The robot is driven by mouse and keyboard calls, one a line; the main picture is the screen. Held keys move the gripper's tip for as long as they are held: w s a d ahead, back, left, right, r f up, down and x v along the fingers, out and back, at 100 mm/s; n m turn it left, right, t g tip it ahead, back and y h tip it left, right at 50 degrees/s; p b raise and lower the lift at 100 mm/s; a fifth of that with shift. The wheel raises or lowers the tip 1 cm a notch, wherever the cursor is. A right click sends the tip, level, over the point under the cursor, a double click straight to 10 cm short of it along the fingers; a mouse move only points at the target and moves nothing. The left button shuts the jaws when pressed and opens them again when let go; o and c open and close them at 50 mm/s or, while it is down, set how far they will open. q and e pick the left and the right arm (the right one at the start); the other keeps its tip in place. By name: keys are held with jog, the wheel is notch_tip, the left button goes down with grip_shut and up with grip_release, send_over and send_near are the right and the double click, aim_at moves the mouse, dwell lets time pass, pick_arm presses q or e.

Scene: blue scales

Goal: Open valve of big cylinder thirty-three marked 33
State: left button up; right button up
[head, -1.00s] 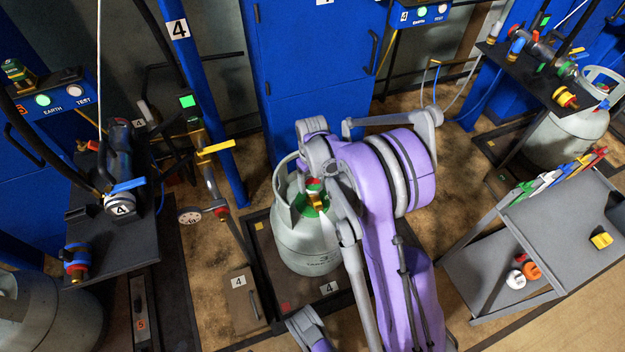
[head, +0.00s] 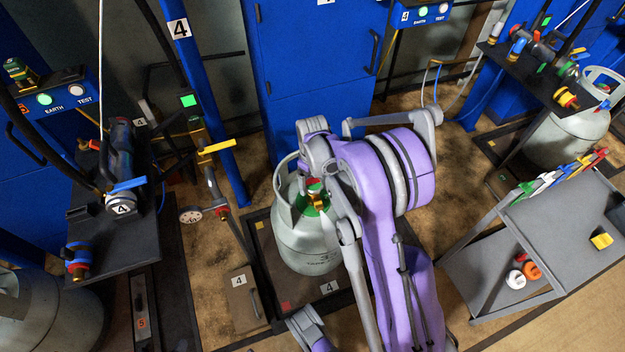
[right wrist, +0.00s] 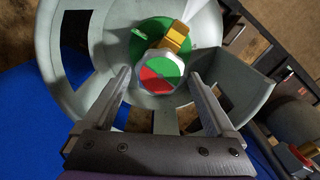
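A big grey-green cylinder (head: 303,248) stands upright on a dark tray (head: 262,268) at the centre of the head view. Its marking is too small to read surely. On its top, inside the collar, is a valve with a red and green round knob (right wrist: 160,76) and a brass outlet (right wrist: 177,38), above a green base. My right gripper (right wrist: 161,74) is open, its two fingers on either side of the knob's near part, with gaps visible. In the head view my right arm hides part of the cylinder and collar.
A blue cabinet (head: 315,75) stands behind the cylinder. A grey cart (head: 570,235) with tools is at right, beside another cylinder (head: 568,137). Brown floor is partly free.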

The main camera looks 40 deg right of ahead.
aim_at(312, 183)
jog(key=shift+o, duration=0.3)
notch_tip(312, 183, up, 11)
jog(key=p, duration=0.2)
jog(key=shift+p, duration=0.3)
jog(key=shift+f, duration=0.1)
